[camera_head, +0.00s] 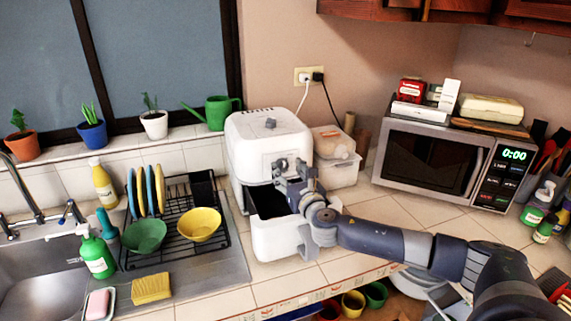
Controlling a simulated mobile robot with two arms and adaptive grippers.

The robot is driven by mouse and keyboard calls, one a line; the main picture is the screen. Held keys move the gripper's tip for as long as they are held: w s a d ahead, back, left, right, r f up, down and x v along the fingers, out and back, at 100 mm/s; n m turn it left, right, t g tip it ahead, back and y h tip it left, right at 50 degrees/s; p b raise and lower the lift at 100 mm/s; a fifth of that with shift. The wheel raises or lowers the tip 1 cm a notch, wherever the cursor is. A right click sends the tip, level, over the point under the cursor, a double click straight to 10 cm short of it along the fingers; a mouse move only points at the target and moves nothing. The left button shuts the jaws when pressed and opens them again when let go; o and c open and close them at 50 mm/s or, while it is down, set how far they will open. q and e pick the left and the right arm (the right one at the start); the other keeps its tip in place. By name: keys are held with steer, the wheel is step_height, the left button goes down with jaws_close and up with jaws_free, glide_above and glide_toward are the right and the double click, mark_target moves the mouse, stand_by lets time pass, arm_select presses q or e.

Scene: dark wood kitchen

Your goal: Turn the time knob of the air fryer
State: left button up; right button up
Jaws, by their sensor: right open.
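The white air fryer (250,135) stands on the tiled counter against the wall. Its drawer (272,240) is pulled out at the front, with a dark inside. My right arm comes in from the right over the drawer. My right gripper (290,167) is open, its fingertips close to the upper front panel of the air fryer. The gripper covers part of that panel, so I cannot clearly tell the time knob from the fingers, or whether they touch it. My left gripper is not in view.
A dish rack (190,235) with bowls and plates stands left of the air fryer, beside the sink (40,275). A clear container (335,165) is close behind on the right. A microwave (430,160) stands farther right. Some counter between (385,215) is free.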

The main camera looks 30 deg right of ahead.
steer(key=shift+x, duration=1.15)
steer(key=shift+w, duration=0.1)
steer(key=c, duration=1)
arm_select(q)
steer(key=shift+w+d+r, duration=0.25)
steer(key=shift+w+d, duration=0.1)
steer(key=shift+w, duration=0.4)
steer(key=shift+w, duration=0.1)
arm_select(e)
steer(key=m, duration=0.1)
steer(key=m+b, duration=0.1)
steer(key=shift+d+f+m, duration=0.1)
steer(key=shift+d+m, duration=0.1)
steer(key=shift+m, duration=0.2)
steer(key=m, duration=0.2)
steer(key=m+b, duration=0.1)
steer(key=m, duration=0.1)
steer(key=shift+d, duration=0.2)
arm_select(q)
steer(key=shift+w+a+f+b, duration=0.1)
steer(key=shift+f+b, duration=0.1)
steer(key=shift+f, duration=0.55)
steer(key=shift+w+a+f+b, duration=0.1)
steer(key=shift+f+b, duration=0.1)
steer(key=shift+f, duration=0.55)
arm_select(e)
steer(key=shift+s+d+f+m, duration=0.1)
steer(key=shift+s+m, duration=0.1)
steer(key=shift+m, duration=0.9)
